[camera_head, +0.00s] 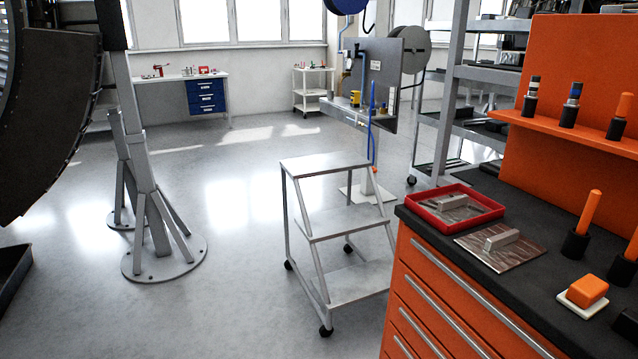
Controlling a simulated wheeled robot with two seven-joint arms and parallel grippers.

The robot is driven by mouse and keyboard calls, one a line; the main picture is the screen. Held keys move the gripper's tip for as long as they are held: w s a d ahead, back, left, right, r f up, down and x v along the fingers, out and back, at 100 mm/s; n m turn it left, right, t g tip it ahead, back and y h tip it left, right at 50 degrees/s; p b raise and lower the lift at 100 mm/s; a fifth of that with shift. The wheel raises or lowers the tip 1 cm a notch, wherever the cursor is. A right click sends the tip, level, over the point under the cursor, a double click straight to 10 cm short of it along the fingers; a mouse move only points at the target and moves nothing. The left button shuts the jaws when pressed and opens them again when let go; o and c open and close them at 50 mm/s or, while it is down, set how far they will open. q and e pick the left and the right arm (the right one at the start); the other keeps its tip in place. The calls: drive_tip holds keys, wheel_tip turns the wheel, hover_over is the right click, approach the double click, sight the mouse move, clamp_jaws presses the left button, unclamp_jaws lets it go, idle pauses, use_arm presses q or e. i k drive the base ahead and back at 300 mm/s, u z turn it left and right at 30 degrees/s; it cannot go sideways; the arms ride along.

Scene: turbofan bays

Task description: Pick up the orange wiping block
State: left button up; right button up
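The orange wiping block (587,290) is a small rounded block at the lower right.
Orange-handled tools in black holders (576,245) stand just behind the block. A metal plate with a handle (500,248) and a red tray (455,206) lie further left on the cabinet. A wheeled step stand (343,225) is left of the cabinet. Open floor (240,320) lies beyond it.

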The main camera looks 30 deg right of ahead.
sight(584, 297)
drive_tip(key=i, duration=2.05)
drive_tip(key=z, duration=3.95)
